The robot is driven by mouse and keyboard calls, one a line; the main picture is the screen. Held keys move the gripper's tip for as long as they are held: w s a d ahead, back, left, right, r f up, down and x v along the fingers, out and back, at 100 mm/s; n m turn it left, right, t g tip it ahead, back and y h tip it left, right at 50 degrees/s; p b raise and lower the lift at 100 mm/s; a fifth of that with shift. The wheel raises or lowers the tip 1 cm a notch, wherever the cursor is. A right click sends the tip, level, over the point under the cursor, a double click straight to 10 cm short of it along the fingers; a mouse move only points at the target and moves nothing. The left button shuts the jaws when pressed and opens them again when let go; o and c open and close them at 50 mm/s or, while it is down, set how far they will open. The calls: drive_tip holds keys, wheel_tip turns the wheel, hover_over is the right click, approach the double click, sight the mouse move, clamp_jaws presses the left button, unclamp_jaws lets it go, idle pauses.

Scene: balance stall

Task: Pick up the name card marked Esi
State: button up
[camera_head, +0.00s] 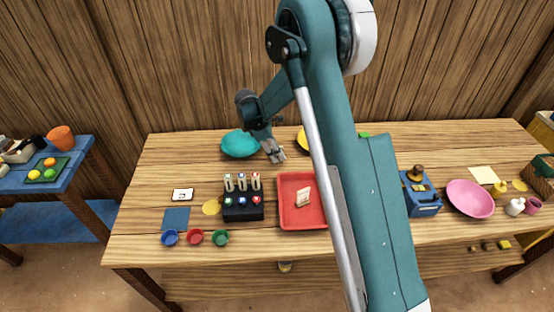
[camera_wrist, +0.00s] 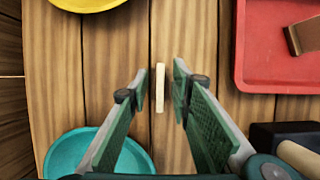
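A thin cream piece (camera_wrist: 160,88), seen edge-on, stands or lies on the wooden table between my gripper's fingers in the wrist view. It may be a name card; no lettering shows from this angle, so I cannot tell whether it reads Esi. My gripper (camera_wrist: 160,78) is open, one finger on each side of the piece, with gaps left and right. In the head view, my gripper (camera_head: 275,152) is low over the table's back, right of the teal bowl (camera_head: 239,144). There the piece is too small to make out.
A red tray (camera_head: 288,222) holding a pale block lies in front of my gripper. A black holder (camera_head: 243,212) stands left of it. A white card (camera_head: 182,194) with a dark mark lies further left. A yellow bowl (camera_wrist: 85,3) is nearby. My arm hides part of the table.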

idle(0.3)
clamp_jaws()
drive_tip(key=shift+r+p, duration=0.55)
drive_tip(key=shift+r, duration=4.45)
